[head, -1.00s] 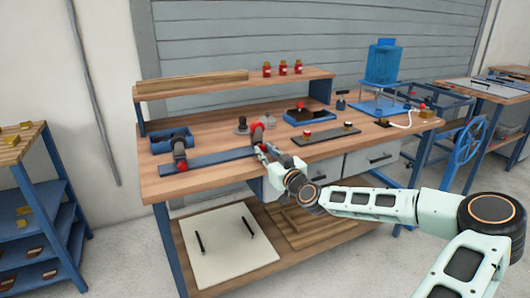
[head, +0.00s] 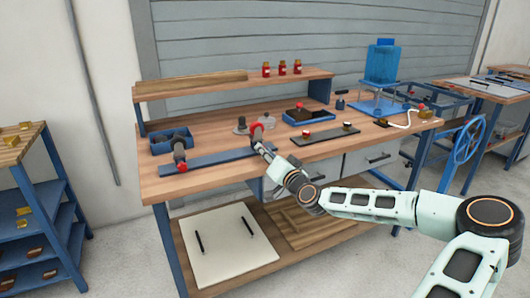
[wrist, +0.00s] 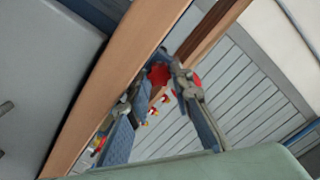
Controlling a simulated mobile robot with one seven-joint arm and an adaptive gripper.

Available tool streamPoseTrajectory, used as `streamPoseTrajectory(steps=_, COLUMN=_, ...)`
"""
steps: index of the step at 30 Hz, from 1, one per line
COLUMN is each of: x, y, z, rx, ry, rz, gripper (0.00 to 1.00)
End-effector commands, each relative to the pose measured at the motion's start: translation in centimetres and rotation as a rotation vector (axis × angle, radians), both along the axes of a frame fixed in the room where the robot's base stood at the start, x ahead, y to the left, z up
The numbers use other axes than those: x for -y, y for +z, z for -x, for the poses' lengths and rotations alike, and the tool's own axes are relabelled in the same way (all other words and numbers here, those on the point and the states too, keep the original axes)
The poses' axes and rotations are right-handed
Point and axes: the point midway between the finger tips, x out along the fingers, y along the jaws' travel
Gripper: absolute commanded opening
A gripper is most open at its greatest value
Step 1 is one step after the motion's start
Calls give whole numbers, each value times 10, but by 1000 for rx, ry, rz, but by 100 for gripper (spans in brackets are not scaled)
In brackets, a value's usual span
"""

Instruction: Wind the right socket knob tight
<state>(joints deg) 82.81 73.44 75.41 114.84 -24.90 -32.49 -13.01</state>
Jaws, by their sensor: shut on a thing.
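The welding fixture is a long blue-grey plate (head: 215,159) along the bench's front edge, with a dark socket at each end. In the wrist view, a red knob (wrist: 158,74) shows between the finger ends. The knob's tightness cannot be seen.
The wooden bench (head: 215,185) carries a blue bin (head: 172,142), a dark plate with red-topped parts (head: 326,134) and a blue-framed press (head: 381,75). Red jars (head: 282,68) stand on the shelf above. The floor in front is clear.

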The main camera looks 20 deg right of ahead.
Motion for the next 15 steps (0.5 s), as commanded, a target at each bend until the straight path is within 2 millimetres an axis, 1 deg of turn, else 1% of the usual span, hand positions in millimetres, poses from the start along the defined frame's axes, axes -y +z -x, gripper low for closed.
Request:
streamPoseTrajectory(steps=6, x=0, y=-1, z=0, rx=-4, ry=2, rz=-36, gripper=0)
streamPoseTrajectory(steps=15, x=-1, y=-2, z=0, rx=-4, ry=2, rz=-40, gripper=0)
